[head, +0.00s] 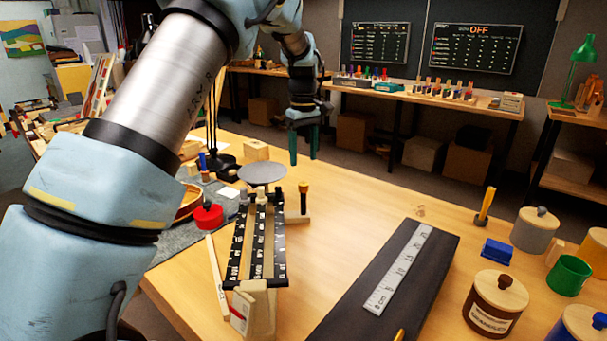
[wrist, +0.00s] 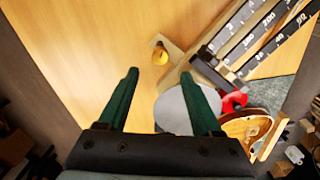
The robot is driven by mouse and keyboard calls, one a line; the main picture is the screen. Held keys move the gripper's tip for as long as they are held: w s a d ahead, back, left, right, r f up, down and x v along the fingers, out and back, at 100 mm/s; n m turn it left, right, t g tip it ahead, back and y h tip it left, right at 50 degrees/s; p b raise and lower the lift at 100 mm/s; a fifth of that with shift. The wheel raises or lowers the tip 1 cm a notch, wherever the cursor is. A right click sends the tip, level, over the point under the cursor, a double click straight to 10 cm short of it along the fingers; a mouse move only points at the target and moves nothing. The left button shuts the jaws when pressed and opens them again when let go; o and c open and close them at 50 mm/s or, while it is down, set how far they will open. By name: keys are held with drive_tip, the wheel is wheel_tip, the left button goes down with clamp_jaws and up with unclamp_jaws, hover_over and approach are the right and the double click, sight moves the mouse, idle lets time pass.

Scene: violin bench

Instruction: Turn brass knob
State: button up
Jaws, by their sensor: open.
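The brass knob (head: 303,187) tops a dark upright post on a small wooden block, just right of a rack of black marked scales (head: 238,245). The knob (wrist: 160,56) also shows in the wrist view, above the gap between my fingertips. My gripper (head: 304,160), with two green fingers, is open and empty. It hangs above the table, higher in the head view than the knob and apart from it. In the wrist view the gripper (wrist: 160,75) points toward the knob, with nothing between its fingers at the tips.
A grey disc (head: 262,173) sits behind the rack; in the wrist view it lies near the right finger. A red round item (head: 207,217) is left of the rack. A dark board with a ruler (head: 400,270) lies at right, beside several jars. The wood between is clear.

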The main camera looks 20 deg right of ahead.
drive_tip(key=shift+r, duration=1.5)
drive_tip(key=s+a+f+m, duration=0.1)
drive_tip(key=s+a+f, duration=0.1)
drive_tip(key=a, duration=2.1)
drive_tip(key=s+a+f+m, duration=0.1)
drive_tip(key=s+a+f, duration=0.1)
drive_tip(key=s+a, duration=0.5)
drive_tip(key=s+a+f+m+t, duration=0.1)
drive_tip(key=s+a+f, duration=0.1)
drive_tip(key=s+a, duration=0.5)
drive_tip(key=shift+s+a+f+m+t, duration=0.3)
drive_tip(key=shift+s+a, duration=0.1)
drive_tip(key=shift+s, duration=0.1)
